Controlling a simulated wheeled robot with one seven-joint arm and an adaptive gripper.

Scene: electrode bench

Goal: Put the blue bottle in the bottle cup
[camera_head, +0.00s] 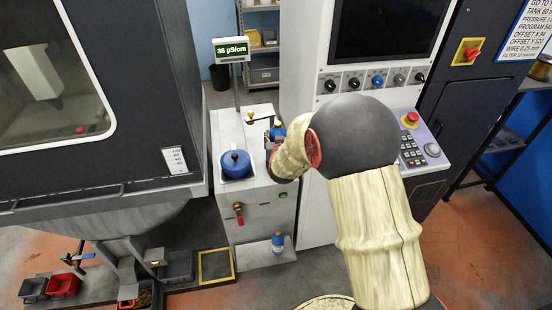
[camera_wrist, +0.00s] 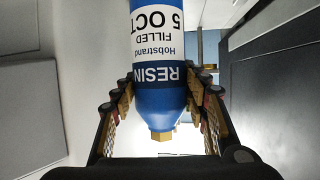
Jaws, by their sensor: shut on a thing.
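In the head view my gripper (camera_head: 273,135) is over the right part of the grey cabinet's top and mostly hidden by my own arm. A bit of blue shows there beside it. A second blue bottle (camera_head: 278,242) stands upright on the low ledge at the cabinet's foot. I cannot make out the bottle cup.
The grey cabinet (camera_head: 226,197) carries a round blue lid (camera_head: 236,164), a brass fitting (camera_head: 260,114) and a display on a post (camera_head: 231,50). A red-handled valve (camera_head: 238,208) sticks out in front. A control panel (camera_head: 425,145) stands close to the right.

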